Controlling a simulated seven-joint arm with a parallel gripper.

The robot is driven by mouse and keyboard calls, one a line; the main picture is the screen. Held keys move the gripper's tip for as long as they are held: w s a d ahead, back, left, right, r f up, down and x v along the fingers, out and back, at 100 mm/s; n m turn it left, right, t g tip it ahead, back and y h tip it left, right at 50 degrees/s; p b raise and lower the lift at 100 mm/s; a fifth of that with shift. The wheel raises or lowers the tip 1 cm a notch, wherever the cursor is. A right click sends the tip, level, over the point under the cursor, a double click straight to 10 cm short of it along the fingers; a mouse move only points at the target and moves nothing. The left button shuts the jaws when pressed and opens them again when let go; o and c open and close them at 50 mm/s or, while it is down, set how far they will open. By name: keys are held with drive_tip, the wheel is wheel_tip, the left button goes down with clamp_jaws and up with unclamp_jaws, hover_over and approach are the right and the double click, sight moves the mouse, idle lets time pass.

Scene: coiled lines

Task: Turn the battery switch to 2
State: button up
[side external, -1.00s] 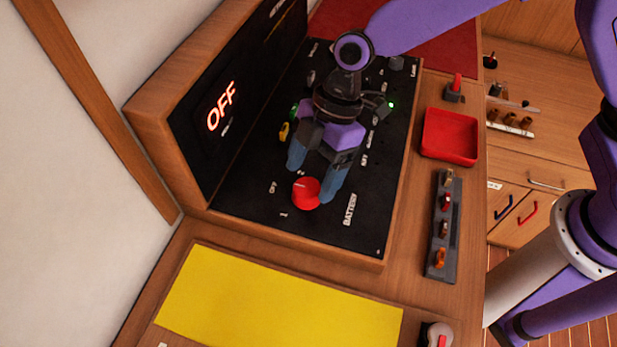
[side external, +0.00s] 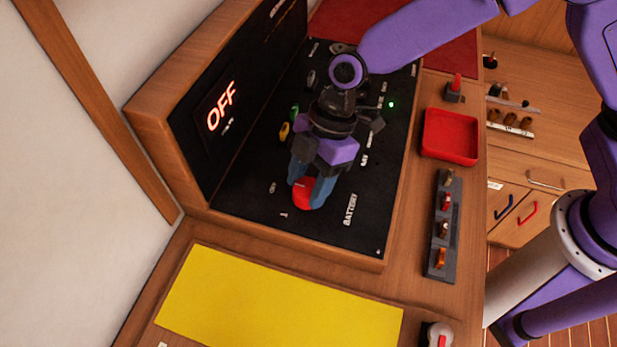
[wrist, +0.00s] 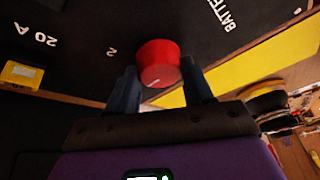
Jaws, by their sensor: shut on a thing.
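The battery switch is a round red knob (side external: 304,193) on the black panel (side external: 240,190), beside the label BATTERY. In the side view the marks OFF and 1 are by it. In the wrist view the red knob (wrist: 158,63) sits near the mark 2, with a pale pointer line on its near edge. My gripper (side external: 311,190) is shut on the knob, one blue finger on each side, hiding part of it. The fingers also show in the wrist view (wrist: 162,88). The display (side external: 221,106) reads OFF in lit letters.
Yellow and green switches (side external: 284,131) stand behind my gripper, near the upright display wall. A red tray (side external: 450,136) and a grey strip of small switches (side external: 442,225) lie to the right. A yellow mat (side external: 280,300) lies in front.

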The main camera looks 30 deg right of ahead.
drive_tip(key=shift+m, duration=0.3)
drive_tip(key=m+t, duration=0.2)
drive_tip(key=m, duration=0.3)
drive_tip(key=shift+s, duration=0.15)
drive_tip(key=shift+s+m+t+h, duration=0.15)
drive_tip(key=shift+m+t, duration=0.4)
drive_tip(key=shift+m, duration=0.8)
drive_tip(key=shift+w+m+t+h, duration=0.1)
drive_tip(key=shift+m+t+h, duration=0.3)
drive_tip(key=shift+m, duration=0.95)
drive_tip(key=shift+m+t, duration=0.25)
drive_tip(key=shift+m, duration=0.25)
drive_tip(key=o, duration=1)
drive_tip(key=shift+o, duration=0.2)
drive_tip(key=shift+s+r, duration=0.1)
drive_tip(key=shift+r, duration=0.05)
drive_tip(key=v, duration=1.7)
drive_tip(key=shift+d, duration=0.15)
